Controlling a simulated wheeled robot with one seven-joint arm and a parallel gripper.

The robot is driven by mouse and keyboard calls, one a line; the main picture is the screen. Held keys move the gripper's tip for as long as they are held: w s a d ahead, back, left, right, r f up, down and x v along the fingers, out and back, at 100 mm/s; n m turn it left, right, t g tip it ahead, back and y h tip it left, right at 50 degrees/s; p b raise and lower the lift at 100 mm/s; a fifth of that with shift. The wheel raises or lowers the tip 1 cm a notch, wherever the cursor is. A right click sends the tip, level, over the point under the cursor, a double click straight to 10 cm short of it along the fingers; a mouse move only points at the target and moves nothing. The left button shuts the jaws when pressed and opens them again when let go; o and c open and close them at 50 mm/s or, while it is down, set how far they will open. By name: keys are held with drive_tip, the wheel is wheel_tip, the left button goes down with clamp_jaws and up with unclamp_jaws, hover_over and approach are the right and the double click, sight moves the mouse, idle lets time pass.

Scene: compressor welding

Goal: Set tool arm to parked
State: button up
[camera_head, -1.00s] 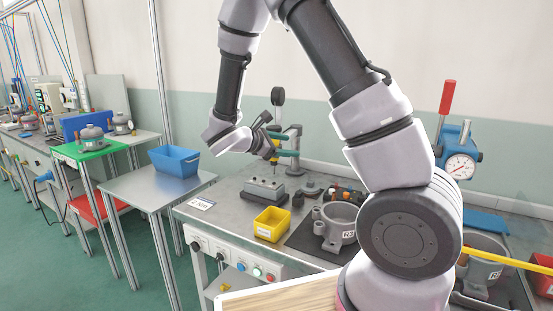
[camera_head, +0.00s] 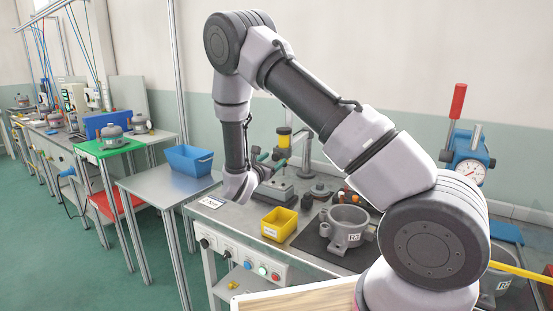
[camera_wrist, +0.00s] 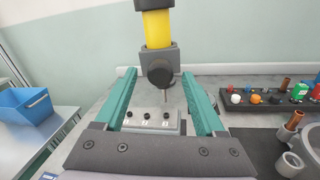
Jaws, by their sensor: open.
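The tool arm stands on the bench, with a yellow tool body (camera_head: 284,138) and a grey post (camera_head: 308,152). In the wrist view its yellow body (camera_wrist: 157,28) hangs upright, with a grey collar, a round black knob (camera_wrist: 160,75) and a thin tip below. A grey block with several dark holes (camera_wrist: 150,119) lies under the tip. My gripper (camera_wrist: 159,76) is open, its two green fingers on either side of the knob in the picture, with gaps on both sides. In the head view my gripper (camera_head: 272,165) is beside the tool, partly hidden by my wrist.
A yellow bin (camera_head: 279,224) and a grey pump housing (camera_head: 346,229) stand on the bench front. A blue bin (camera_head: 189,160) stands on the side table. In the wrist view, a dark rack of coloured parts (camera_wrist: 265,98) lies right. A blue gauge press (camera_head: 467,157) stands far right.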

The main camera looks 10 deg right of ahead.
sight(275, 158)
drive_tip(key=shift+x, duration=1.55)
clamp_jaws()
